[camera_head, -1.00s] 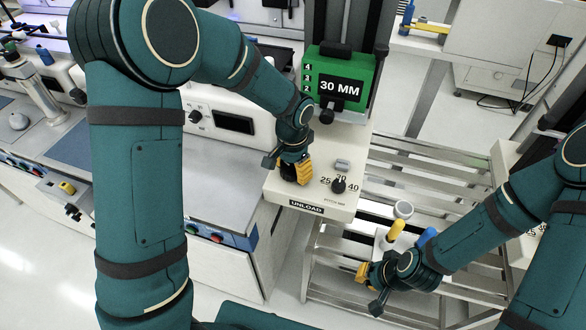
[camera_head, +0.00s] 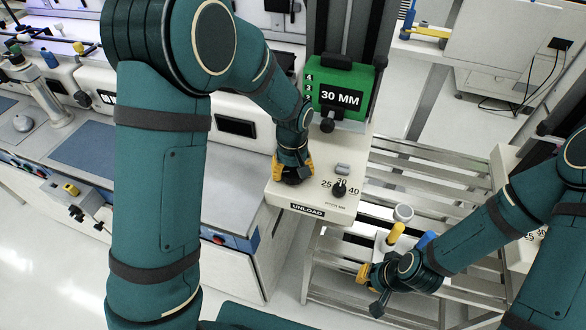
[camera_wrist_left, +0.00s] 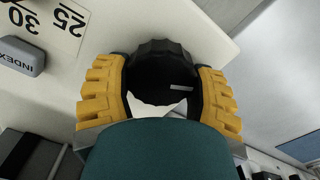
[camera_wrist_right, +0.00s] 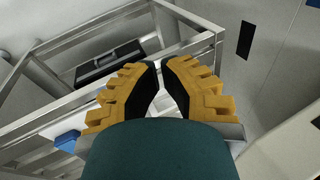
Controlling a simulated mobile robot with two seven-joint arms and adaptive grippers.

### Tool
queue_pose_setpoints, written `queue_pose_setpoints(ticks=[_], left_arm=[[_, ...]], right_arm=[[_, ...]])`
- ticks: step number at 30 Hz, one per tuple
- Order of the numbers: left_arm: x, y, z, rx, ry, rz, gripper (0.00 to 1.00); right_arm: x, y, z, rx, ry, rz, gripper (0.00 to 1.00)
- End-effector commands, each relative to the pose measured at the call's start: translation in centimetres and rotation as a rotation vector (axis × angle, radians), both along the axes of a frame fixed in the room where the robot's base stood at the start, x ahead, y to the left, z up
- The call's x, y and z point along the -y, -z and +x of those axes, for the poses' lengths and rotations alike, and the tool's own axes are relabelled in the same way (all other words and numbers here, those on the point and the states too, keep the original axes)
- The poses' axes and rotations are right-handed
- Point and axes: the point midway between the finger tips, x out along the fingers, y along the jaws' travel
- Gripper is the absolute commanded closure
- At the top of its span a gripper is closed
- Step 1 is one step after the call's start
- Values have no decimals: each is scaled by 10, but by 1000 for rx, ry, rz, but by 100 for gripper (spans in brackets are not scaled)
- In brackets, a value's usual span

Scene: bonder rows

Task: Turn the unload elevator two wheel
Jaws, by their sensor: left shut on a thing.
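The wheel (camera_wrist_left: 163,72) is a black ribbed knob on the white top of the unload elevator (camera_head: 318,201). My left gripper (camera_head: 293,170) is over it from above. In the left wrist view my left gripper (camera_wrist_left: 162,88) has its yellow-backed fingers on opposite sides of the wheel, shut on it. A small pale mark shows on the wheel. In the head view the gripper hides most of the wheel. The green display (camera_head: 340,97) behind reads 30 MM. My right gripper (camera_head: 366,275) is shut and empty; its fingertips meet in the right wrist view (camera_wrist_right: 161,64).
A small black selector knob (camera_head: 339,189) with marks 25, 30 and 40 and a grey INDEX button (camera_wrist_left: 21,55) sit beside the wheel. A metal slatted rack (camera_head: 420,190) stands right of the elevator. A yellow-handled tool (camera_head: 395,234) is near my right gripper.

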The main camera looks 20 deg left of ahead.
Motion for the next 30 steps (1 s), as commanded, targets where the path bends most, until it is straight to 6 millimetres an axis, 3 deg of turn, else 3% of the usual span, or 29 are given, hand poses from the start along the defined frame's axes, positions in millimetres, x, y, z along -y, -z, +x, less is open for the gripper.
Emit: queue_pose_setpoints(ticks=[30], left_arm=[[-3, -4, -2, 3, -965, 1, 77]], right_arm=[[4, -67, 21, 48, 37, -11, 100]])
